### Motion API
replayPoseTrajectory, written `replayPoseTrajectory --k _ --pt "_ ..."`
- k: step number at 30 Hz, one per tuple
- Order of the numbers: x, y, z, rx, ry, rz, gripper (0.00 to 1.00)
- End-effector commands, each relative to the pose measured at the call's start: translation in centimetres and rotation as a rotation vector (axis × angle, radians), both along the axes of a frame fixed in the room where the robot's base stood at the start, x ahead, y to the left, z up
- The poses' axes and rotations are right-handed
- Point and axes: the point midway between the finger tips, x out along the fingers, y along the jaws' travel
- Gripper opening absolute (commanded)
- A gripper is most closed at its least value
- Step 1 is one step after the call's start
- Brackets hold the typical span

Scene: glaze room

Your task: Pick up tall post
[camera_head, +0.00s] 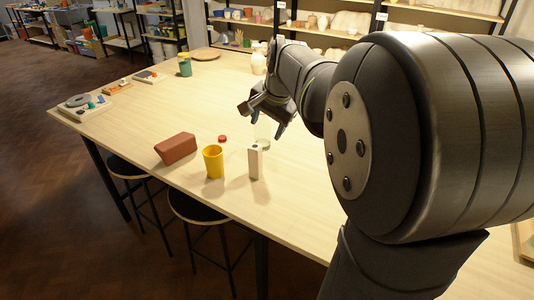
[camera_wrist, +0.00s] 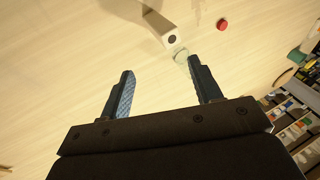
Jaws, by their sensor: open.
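The tall post (camera_head: 255,163) is a pale upright block standing on the wooden table, just right of the yellow cup. In the wrist view the post (camera_wrist: 160,28) shows near the top centre, with a dark round spot on its end. My gripper (camera_head: 268,122) is above the table, behind the post in the head view. In the wrist view my gripper (camera_wrist: 159,80) is open, with nothing between its fingers. The post lies beyond the fingertips, apart from them.
A yellow cup (camera_head: 213,162), a brick-red block (camera_head: 175,148), a small red disc (camera_head: 222,139) and a pale greenish round thing (camera_head: 262,143) are near the post. A green cup (camera_head: 185,66) stands farther back. The table (camera_head: 150,110) is clear at left centre.

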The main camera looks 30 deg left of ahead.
Motion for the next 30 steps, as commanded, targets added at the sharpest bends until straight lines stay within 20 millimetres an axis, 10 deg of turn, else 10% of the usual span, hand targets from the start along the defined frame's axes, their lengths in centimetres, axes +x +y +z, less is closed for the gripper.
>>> replayPoseTrajectory --k 30 --pt "4.8 1.2 -0.4 -0.098 -0.406 1.541 0.58"
